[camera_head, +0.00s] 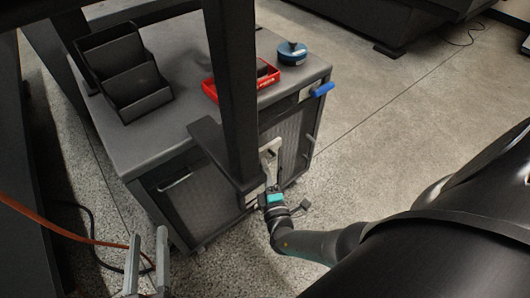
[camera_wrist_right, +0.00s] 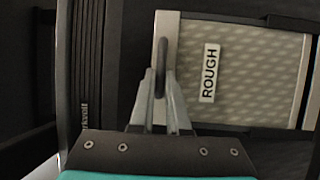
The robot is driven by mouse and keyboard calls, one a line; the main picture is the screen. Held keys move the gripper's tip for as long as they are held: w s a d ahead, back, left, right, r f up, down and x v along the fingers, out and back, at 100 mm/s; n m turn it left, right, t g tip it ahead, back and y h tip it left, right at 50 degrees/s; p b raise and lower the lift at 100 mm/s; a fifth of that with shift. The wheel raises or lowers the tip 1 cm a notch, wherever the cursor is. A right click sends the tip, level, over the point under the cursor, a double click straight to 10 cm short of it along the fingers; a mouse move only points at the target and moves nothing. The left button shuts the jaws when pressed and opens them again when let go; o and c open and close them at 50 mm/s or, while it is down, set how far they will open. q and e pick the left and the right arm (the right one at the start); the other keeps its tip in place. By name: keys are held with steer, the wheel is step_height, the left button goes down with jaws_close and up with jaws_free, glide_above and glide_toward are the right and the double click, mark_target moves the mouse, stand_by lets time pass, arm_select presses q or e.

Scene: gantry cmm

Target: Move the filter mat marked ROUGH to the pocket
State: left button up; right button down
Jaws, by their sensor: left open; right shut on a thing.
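The filter mat marked ROUGH (camera_wrist_right: 255,70) shows in the right wrist view as a pale, textured panel in a light frame, with a white label (camera_wrist_right: 209,73) turned sideways. A dark loop handle (camera_wrist_right: 161,65) stands at its left edge. My right gripper (camera_wrist_right: 160,95) is shut on that handle. In the head view my right gripper (camera_head: 270,160) is at the front of the grey cart, beside a dark post that hides part of it. The mat's label cannot be read there. My left gripper (camera_head: 147,262) is open and empty at the lower left. I cannot identify the pocket.
The grey cart (camera_head: 172,132) carries a black tiered holder (camera_head: 128,75), a red tray (camera_head: 240,80) and a blue-black round object (camera_head: 292,53). A dark post (camera_head: 232,90) stands before the cart. An orange cable (camera_head: 75,232) hangs at lower left. Open floor (camera_head: 400,110) lies right.

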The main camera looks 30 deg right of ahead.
steer(key=c, duration=0.8)
jaws_free()
